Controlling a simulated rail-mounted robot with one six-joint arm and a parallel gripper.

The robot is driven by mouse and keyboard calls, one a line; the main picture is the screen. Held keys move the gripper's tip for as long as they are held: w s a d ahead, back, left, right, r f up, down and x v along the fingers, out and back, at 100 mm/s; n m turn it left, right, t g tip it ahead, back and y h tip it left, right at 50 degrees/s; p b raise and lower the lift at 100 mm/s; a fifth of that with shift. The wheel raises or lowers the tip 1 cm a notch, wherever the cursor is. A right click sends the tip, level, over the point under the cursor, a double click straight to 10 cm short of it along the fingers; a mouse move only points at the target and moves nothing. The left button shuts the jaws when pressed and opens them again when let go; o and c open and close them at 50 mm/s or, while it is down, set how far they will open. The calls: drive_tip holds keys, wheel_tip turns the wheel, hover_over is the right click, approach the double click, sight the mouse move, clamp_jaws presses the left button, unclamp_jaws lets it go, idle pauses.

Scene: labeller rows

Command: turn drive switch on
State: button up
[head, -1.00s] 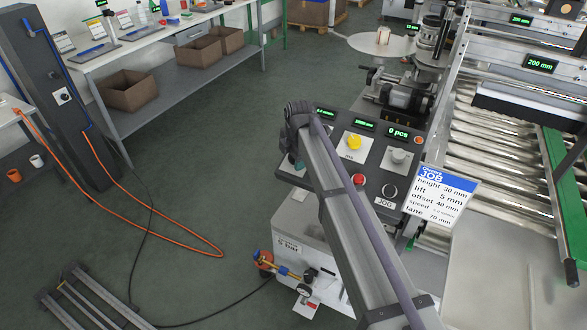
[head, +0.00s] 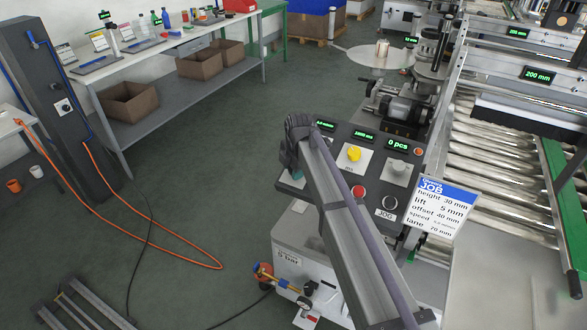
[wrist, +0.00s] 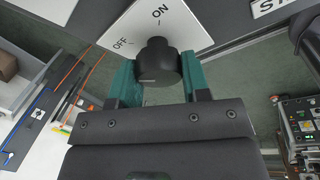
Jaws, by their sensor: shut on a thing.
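The drive switch (wrist: 157,66) is a black round knob on a white plate (wrist: 178,22) marked OFF and ON in the wrist view. My gripper (wrist: 157,80) has its two green fingers on either side of the knob and is shut on it. A pale mark on the knob's near side is visible, but which label the knob points to is unclear. In the head view my arm covers the switch, and only a bit of the green of my gripper (head: 296,173) shows at the panel's left edge.
The dark control panel (head: 372,139) carries a yellow knob (head: 354,153), a grey knob (head: 398,166), a red button (head: 358,191) and green displays. A job card (head: 441,206) stands to its right, beside the roller conveyor (head: 505,150). An orange hose (head: 150,250) lies on the open floor at left.

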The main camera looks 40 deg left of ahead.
drive_tip(key=shift+m, duration=0.3)
drive_tip(key=m+y, duration=0.1)
drive_tip(key=m, duration=0.2)
drive_tip(key=shift+t, duration=0.3)
drive_tip(key=m+t+y+b, duration=0.1)
drive_tip(key=m, duration=0.4)
drive_tip(key=m+t, duration=0.1)
drive_tip(key=m, duration=0.3)
drive_tip(key=shift+b, duration=0.35)
drive_tip(key=shift+w+m+t+b, duration=0.15)
drive_tip(key=shift+m+t, duration=0.3)
drive_tip(key=shift+m, duration=0.8)
drive_tip(key=shift+s+m+t+b, duration=0.15)
drive_tip(key=shift+m+t, duration=0.3)
drive_tip(key=shift+m, duration=0.8)
drive_tip(key=shift+w, duration=0.1)
drive_tip(key=o, duration=0.9)
drive_tip(key=shift+o, duration=0.2)
drive_tip(key=shift+r, duration=0.1)
